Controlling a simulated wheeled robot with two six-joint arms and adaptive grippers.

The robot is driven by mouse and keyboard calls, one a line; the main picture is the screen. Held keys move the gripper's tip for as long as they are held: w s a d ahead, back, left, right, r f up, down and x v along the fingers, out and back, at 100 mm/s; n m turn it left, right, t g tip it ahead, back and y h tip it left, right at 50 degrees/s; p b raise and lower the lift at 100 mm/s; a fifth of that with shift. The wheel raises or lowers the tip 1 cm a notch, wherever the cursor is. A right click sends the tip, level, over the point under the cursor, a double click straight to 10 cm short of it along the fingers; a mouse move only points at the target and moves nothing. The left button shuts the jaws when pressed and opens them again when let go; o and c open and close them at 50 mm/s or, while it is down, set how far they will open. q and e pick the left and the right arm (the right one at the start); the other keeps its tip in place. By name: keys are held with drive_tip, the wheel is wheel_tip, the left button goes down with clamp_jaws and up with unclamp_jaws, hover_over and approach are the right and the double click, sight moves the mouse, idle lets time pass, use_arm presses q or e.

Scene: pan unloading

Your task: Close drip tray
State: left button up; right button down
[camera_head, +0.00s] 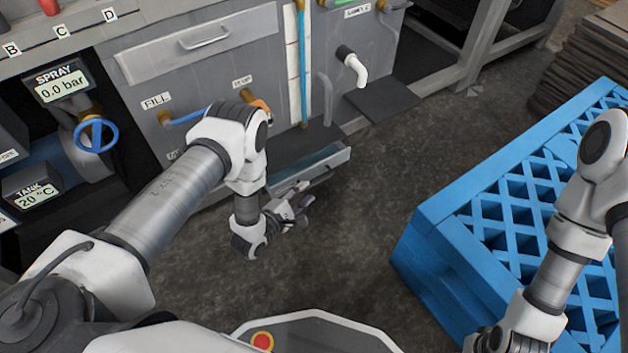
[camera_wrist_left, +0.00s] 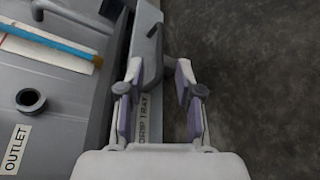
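The drip tray (camera_head: 332,161) is a grey drawer low on the machine, standing out from its front in the head view. Its front, labelled DRIP TRAY (camera_wrist_left: 143,118), and a dark grey hooked handle (camera_wrist_left: 153,66) show in the left wrist view. My left gripper (camera_head: 299,204) is at the tray's front, low above the floor. In the left wrist view its fingers (camera_wrist_left: 158,85) are apart, one on each side of the handle's lower end. I cannot tell whether they touch it. My right arm is at the right; its gripper is out of view.
A blue slatted crate (camera_head: 455,262) stands at the right, under my right arm. A white spout (camera_head: 352,68) and a dark flat plate (camera_head: 381,98) are on the machine right of the tray. The dark floor (camera_head: 350,235) between tray and crate is clear.

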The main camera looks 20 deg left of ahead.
sight(315, 184)
use_arm(q)
drive_tip(key=b+x, duration=0.2)
drive_tip(key=x, duration=0.3)
drive_tip(key=shift+w+d+f, duration=0.1)
drive_tip(key=shift+w+f, duration=0.05)
drive_tip(key=shift+w, duration=0.25)
drive_tip(key=shift+c, duration=0.3)
clamp_jaws()
